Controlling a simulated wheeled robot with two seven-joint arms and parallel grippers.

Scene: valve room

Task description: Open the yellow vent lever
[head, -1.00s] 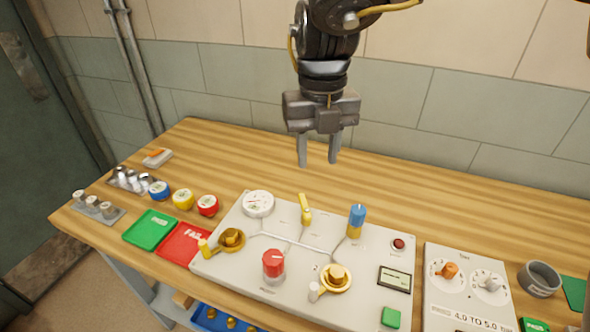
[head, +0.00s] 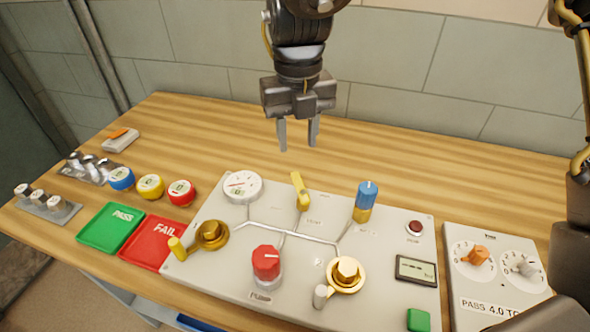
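A yellow lever (head: 300,192) stands at the top middle of the grey valve panel (head: 215,275), its handle tilted up and slightly left. The label beside it is too small to read. Another handle with a yellow tip (head: 177,247) sticks out to the left of a brass valve (head: 212,235) on the panel's left. My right gripper (head: 299,140) hangs above the table behind the panel, fingers pointing down and apart, with nothing between them. In the picture it is just above the yellow lever, not touching it. My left gripper is out of view.
The panel also carries a gauge (head: 242,187), a red knob (head: 266,262), a blue-topped valve (head: 365,201) and a second brass valve (head: 346,274). Green (head: 110,228) and red (head: 153,242) trays lie left; a dial box (head: 495,285) stands right. The table behind the panel is clear.

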